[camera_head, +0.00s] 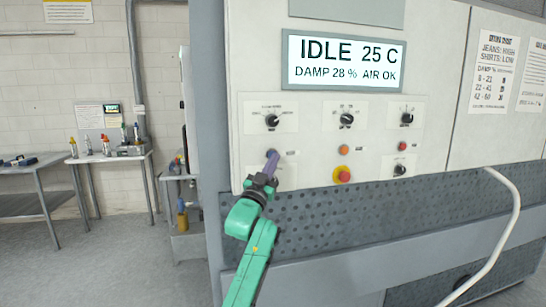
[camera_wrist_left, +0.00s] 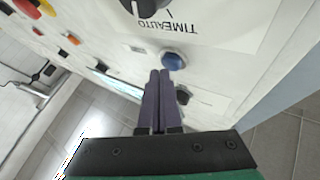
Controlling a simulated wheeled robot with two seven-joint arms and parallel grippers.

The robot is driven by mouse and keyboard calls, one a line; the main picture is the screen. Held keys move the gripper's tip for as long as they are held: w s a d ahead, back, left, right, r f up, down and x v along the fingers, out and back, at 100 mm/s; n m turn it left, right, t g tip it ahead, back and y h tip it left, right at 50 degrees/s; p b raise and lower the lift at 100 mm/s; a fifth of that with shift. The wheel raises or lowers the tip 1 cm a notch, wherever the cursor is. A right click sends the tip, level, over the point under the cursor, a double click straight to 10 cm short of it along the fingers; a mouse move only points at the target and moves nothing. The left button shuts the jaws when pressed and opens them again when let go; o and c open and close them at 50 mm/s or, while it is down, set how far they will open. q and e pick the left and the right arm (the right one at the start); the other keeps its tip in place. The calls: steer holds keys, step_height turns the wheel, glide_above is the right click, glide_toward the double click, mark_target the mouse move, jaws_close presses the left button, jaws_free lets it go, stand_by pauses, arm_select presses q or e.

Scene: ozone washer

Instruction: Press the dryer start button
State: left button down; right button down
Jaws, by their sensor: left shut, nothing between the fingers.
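The dryer control panel (camera_head: 330,110) faces me, with a display (camera_head: 345,61) reading IDLE 25 C, DAMP 28 %, AIR OK. A round blue button (camera_wrist_left: 173,61) shows just beyond my left fingertips in the left wrist view, below a TIME/AUTO knob (camera_wrist_left: 146,5) in that upside-down picture. My left gripper (camera_head: 271,160) is shut and empty, with its purple fingers pointing at the lower left of the panel. It also shows in the left wrist view (camera_wrist_left: 159,74). Its fingers largely hide the blue button in the head view. I cannot tell whether they touch it. My right gripper is out of view.
An orange button (camera_head: 344,149), a red button (camera_head: 402,146) and a red-and-yellow stop button (camera_head: 343,175) lie right of my left gripper. A dark knob (camera_wrist_left: 183,97) is close beside the fingers. A perforated ledge (camera_head: 380,205) juts out below. A pale hose (camera_head: 505,235) hangs at right.

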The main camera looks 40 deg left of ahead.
arm_select(q)
steer(key=shift+w+a, duration=0.3)
steer(key=shift+a, duration=0.1)
stand_by(0.4)
steer(key=shift+d, duration=0.1)
steer(key=shift+s+d, duration=0.55)
steer(key=shift+d, duration=0.1)
steer(key=s+d, duration=0.1)
steer(key=d, duration=0.1)
steer(key=s+d, duration=0.1)
steer(key=d, duration=0.1)
steer(key=shift+s, duration=0.4)
steer(key=shift+f, duration=0.15)
stand_by(0.7)
